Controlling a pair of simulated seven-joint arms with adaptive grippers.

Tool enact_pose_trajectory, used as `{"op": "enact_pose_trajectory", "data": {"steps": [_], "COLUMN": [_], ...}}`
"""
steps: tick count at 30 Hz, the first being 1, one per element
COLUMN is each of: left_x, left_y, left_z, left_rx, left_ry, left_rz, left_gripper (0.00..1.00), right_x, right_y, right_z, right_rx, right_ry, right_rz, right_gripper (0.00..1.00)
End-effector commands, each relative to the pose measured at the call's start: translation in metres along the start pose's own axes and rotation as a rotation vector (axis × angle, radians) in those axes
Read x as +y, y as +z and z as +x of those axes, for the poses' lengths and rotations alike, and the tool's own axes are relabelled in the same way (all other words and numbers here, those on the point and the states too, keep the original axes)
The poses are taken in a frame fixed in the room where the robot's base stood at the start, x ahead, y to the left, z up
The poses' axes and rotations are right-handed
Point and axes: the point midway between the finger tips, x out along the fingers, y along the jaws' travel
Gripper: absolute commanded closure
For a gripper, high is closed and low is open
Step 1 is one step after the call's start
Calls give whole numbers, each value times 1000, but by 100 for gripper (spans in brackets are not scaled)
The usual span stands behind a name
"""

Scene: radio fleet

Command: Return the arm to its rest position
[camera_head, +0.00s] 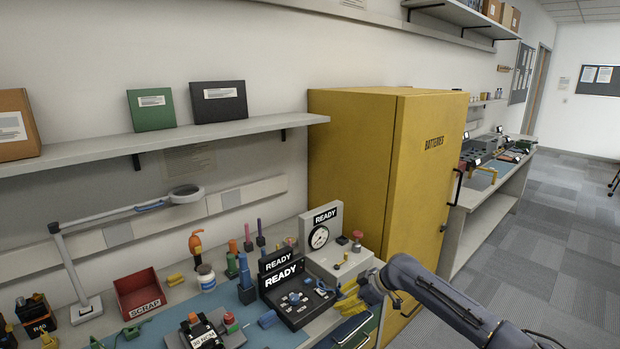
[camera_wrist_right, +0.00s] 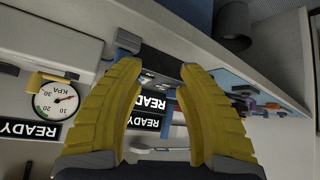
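My right arm (camera_head: 440,297) comes in from the lower right in the head view. Its gripper (camera_head: 347,300), with ridged yellow fingers, is at the right end of the bench, just right of the black READY device (camera_head: 297,300). In the right wrist view the fingers of this gripper (camera_wrist_right: 158,70) stand apart with nothing held between them. The black device with its READY labels (camera_wrist_right: 150,103) shows behind the gap; I cannot tell how far away it is. My left gripper is in neither view.
A grey gauge unit (camera_head: 335,255) labelled READY stands behind the right gripper. A tall yellow batteries cabinet (camera_head: 350,150) rises behind it. A red scrap bin (camera_head: 140,293), a white jar (camera_head: 206,278) and several tools crowd the bench to the left. Open carpet (camera_head: 540,270) lies to the right.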

Motion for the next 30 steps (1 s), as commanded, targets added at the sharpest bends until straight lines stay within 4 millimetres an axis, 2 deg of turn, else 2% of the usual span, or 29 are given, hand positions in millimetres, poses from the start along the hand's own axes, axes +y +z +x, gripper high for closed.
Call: {"op": "enact_pose_trajectory", "data": {"steps": [1,5,8,14,17,21,23,24,30], "left_x": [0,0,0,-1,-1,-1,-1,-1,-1], "left_y": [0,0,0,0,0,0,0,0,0], "left_z": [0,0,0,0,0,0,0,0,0], "left_rx": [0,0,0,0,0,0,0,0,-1], "left_ry": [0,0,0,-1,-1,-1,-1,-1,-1], "left_rz": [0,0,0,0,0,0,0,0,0], "left_gripper": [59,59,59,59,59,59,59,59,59], "right_x": [12,34,37,21,5,-32,-51,-65,-145], "right_y": [19,60,89,150,193,265,294,315,409], "right_z": [-5,-11,2,45,70,106,119,127,158], "right_rx": [2,7,3,-30,-56,-107,-130,-147,-236], "right_ry": [34,116,158,215,249,299,318,330,373], "right_rz": [29,96,150,258,325,425,463,487,587], "right_gripper": [64,64,64,64,64,64,64,64,64]}}
